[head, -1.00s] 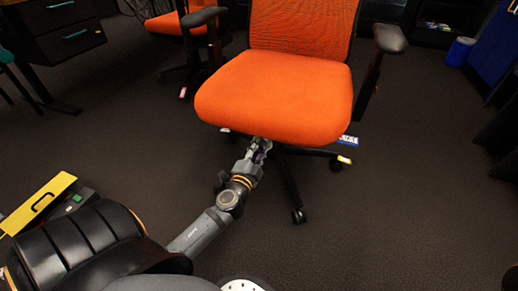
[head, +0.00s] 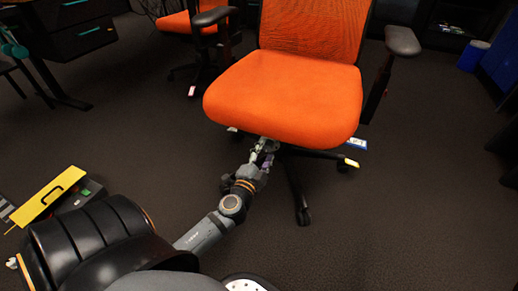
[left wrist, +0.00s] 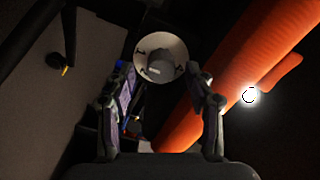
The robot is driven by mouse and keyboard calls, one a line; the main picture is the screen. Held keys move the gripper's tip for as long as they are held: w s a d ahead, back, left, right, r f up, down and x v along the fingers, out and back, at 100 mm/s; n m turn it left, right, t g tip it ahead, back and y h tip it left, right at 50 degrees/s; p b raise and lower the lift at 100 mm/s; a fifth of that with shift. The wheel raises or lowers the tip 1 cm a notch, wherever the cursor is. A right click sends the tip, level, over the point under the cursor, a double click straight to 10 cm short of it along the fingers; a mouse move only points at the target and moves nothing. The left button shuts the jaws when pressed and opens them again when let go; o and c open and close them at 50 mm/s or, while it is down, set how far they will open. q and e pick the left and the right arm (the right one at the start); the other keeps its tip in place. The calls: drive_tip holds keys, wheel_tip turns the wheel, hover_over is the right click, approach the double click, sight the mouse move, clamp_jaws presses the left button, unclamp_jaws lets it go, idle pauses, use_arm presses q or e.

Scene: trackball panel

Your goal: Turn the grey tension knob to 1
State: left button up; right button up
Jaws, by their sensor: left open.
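The orange office chair (head: 285,97) stands in front of me. My left gripper (head: 264,148) reaches under the front edge of its seat. In the left wrist view the grey tension knob (left wrist: 160,64) is round, with a pale dish-like outer part and a darker centre. My left gripper (left wrist: 158,82) is open, one finger at each side of the knob in the picture. I cannot tell whether either finger touches it. The knob's setting is not readable. The seat hides the knob in the head view. My right gripper is not in view.
The chair's dark legs (head: 296,190) spread out beside my left arm. A yellow-lidded box (head: 50,195) lies on the floor at the left. A second orange chair (head: 190,22) and a dark drawer unit (head: 75,25) stand behind.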

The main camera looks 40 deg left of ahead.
use_arm(q)
drive_tip(key=v, duration=1)
drive_tip(key=shift+s, duration=0.2)
